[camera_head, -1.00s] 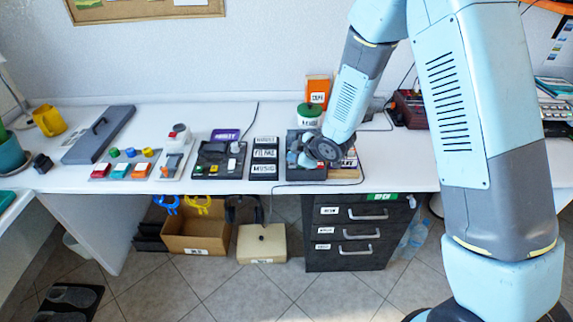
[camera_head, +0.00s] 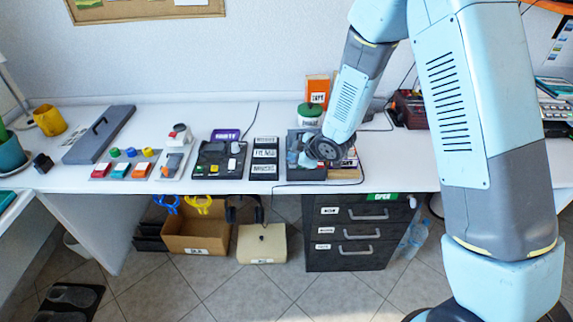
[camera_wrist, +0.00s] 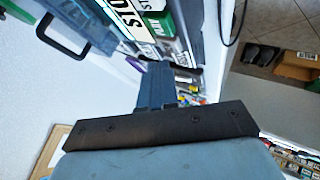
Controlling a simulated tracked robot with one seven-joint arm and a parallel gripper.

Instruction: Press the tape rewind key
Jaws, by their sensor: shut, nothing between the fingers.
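My gripper (camera_head: 308,160) is low over a dark flat device (camera_head: 293,174) on the white desk, at the foot of an orange box. Its blue-grey fingers (camera_wrist: 156,86) show shut and empty in the wrist view, pointing at dark items and small coloured parts. My wrist covers much of the device in the head view. I cannot make out a rewind key there, nor whether the fingertips touch anything.
A black labelled strip (camera_head: 264,158) lies left of my gripper. A green-lidded jar (camera_head: 309,115) and the orange box (camera_head: 318,90) stand close behind. A panel of coloured buttons (camera_head: 115,171) is further left. A drawer cabinet (camera_head: 350,256) stands under the desk.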

